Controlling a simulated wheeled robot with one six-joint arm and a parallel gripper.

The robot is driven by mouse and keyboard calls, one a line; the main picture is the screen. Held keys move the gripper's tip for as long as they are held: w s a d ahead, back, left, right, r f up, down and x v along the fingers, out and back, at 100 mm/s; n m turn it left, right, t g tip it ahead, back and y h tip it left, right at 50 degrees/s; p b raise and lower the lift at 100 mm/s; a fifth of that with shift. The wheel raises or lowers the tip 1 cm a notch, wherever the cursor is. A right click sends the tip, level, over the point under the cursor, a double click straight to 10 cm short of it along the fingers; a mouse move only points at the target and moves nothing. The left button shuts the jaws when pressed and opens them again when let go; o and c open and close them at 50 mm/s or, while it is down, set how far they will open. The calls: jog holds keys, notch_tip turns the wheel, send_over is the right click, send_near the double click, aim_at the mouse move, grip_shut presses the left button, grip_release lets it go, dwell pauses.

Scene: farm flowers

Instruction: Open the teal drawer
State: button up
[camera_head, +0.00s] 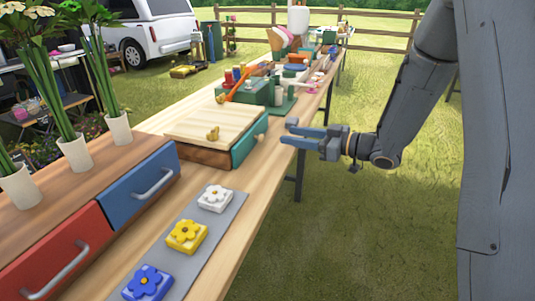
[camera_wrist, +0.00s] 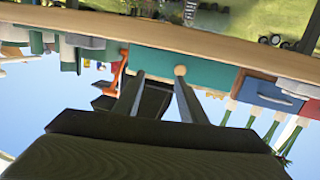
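The teal drawer (camera_head: 241,150) is in the front of a low wooden box with a pale top (camera_head: 205,125), and looks shut. In the wrist view, which is upside down, the drawer's teal face (camera_wrist: 218,73) fills the upper middle. Its round pale knob (camera_wrist: 180,70) shows just past the tip of the right-hand finger. My gripper (camera_head: 288,132) is open and empty, a short way off the drawer front, pointing at it. In the wrist view my gripper (camera_wrist: 160,82) has its two fingers apart, with the knob not midway between them.
Left of the box stand a blue drawer (camera_head: 140,187) and a red drawer (camera_head: 60,255) with bar handles. Flower tiles lie on a grey mat (camera_head: 232,207) at the front. Green containers (camera_head: 262,92) stand behind the box. Grass is open right of the table.

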aim_at(263, 138)
jog(key=s+g+y, duration=0.1)
jog(key=s+a+f+n+g+y+b, duration=0.1)
jog(key=shift+s+f+n+y, duration=0.1)
jog(key=shift+f+n+y, duration=0.05)
jog(key=shift+n+y, duration=0.2)
jog(key=shift+a, duration=0.3)
jog(key=x, duration=0.7)
grip_shut()
